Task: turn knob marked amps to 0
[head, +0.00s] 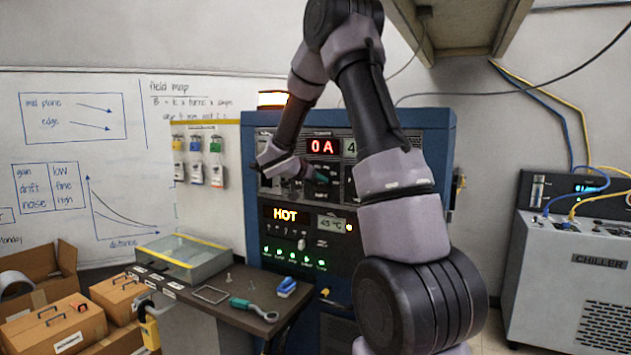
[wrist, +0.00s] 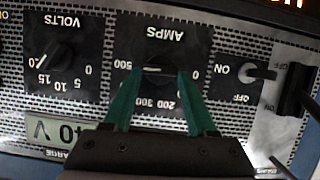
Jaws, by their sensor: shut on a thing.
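The amps knob (wrist: 152,70) is a dark knob with a pale line, on a black plate marked AMPS, upside down in the wrist view. Its line lies about level; I cannot tell which end is the pointer. The mark 0 is at its right and 500 at its left. My gripper (wrist: 158,73) has its green fingers on either side of the knob, shut on it. In the head view my gripper (head: 321,177) is at the panel of the blue cabinet (head: 394,135), and the knob is hidden. The red display (head: 323,146) reads 0 A.
The volts knob (wrist: 62,57) is left of the amps knob, and an on/off toggle (wrist: 258,73) and a black switch (wrist: 295,88) are right of it in the wrist view. A HOT display (head: 286,215) is lit. A bench (head: 222,309) with tools stands in front.

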